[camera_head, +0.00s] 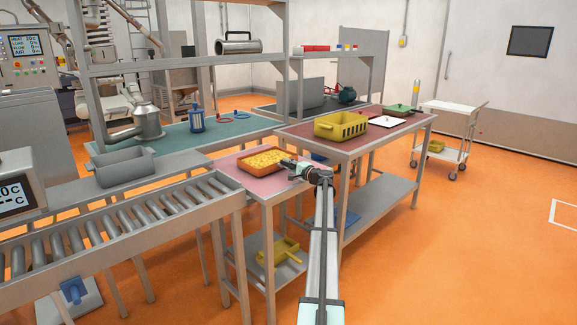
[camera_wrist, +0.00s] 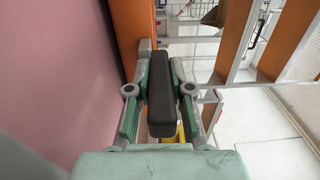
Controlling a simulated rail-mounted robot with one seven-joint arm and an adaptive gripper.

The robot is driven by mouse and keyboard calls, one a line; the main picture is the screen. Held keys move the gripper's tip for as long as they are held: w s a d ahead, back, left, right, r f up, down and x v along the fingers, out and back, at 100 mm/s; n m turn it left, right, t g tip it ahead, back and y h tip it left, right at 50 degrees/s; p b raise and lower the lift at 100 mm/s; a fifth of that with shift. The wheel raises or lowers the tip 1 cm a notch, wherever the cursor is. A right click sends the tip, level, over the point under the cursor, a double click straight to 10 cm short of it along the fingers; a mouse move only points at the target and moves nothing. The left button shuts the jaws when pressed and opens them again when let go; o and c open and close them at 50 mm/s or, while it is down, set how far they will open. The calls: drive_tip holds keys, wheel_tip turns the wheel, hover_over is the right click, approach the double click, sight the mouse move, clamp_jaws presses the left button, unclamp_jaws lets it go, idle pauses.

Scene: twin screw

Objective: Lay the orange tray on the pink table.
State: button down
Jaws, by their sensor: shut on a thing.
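The orange tray (camera_head: 264,174), filled with yellow pieces, is at the pink table (camera_head: 227,165) in the head view. It looks level and lies over the tabletop; whether it touches is hard to tell. My gripper (camera_head: 290,167) is at the tray's right side. In the wrist view my gripper (camera_wrist: 160,92) is shut on a dark grip bar at the tray's end. The tray's orange wall (camera_wrist: 132,35) runs beyond the bar, with the pink tabletop (camera_wrist: 55,70) on the left.
A darker red table (camera_head: 350,130) with a yellow crate (camera_head: 340,124) stands right behind. A roller conveyor (camera_head: 110,232) is at the left, with a grey bin (camera_head: 123,168) beyond. A yellow tray (camera_head: 277,253) lies on the pink table's lower shelf. Floor at right is open.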

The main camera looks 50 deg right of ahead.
drive_tip(key=shift+f+b, duration=0.35)
idle(0.5)
drive_tip(key=c, duration=1)
unclamp_jaws()
drive_tip(key=shift+o, duration=0.2)
drive_tip(key=shift+f, duration=0.15)
drive_tip(key=shift+s, duration=0.1)
drive_tip(key=s+a, duration=0.1)
drive_tip(key=s, duration=1)
drive_tip(key=shift+s+a, duration=0.35)
drive_tip(key=shift+a, duration=0.05)
